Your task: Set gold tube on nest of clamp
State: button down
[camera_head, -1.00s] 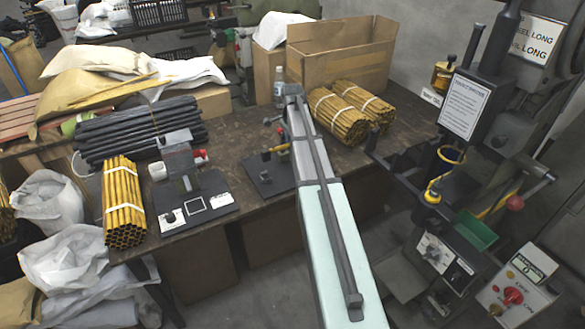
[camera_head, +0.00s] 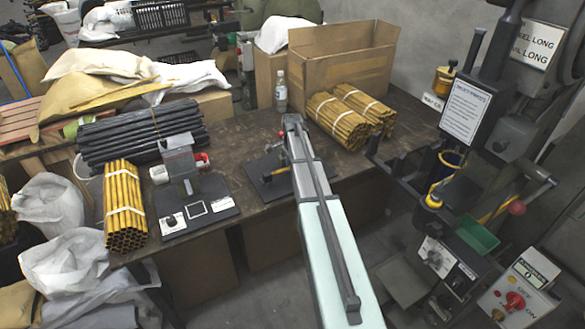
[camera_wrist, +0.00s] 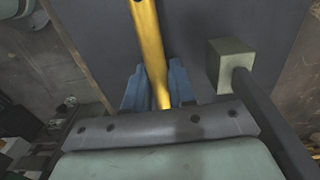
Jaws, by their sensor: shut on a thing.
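The gold tube (camera_wrist: 150,45) runs up the wrist view from between the blue fingers of my gripper (camera_wrist: 158,88), which are shut on it. The fingers and the tube are over a dark flat plate (camera_wrist: 90,20). A grey-green block (camera_wrist: 229,62) with a dark rod stands to the right of the tube, apart from it. In the head view, the clamp's dark base plate (camera_head: 256,181) lies on the bench, and a short gold length (camera_head: 280,171) shows low over it, beside my arm. My arm hides much of the clamp. I cannot tell whether the tube touches the nest.
A second fixture (camera_head: 186,190) sits left of the clamp, before dark rods (camera_head: 140,130). A bottle (camera_head: 281,88) and a cardboard box (camera_head: 340,65) are behind. A press (camera_head: 465,125) stands right.

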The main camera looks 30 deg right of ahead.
jog(key=shift+f, duration=0.1)
jog(key=c, duration=0.9)
grip_release()
jog(key=shift+c, duration=0.2)
notch_tip(320, 180, up, 12)
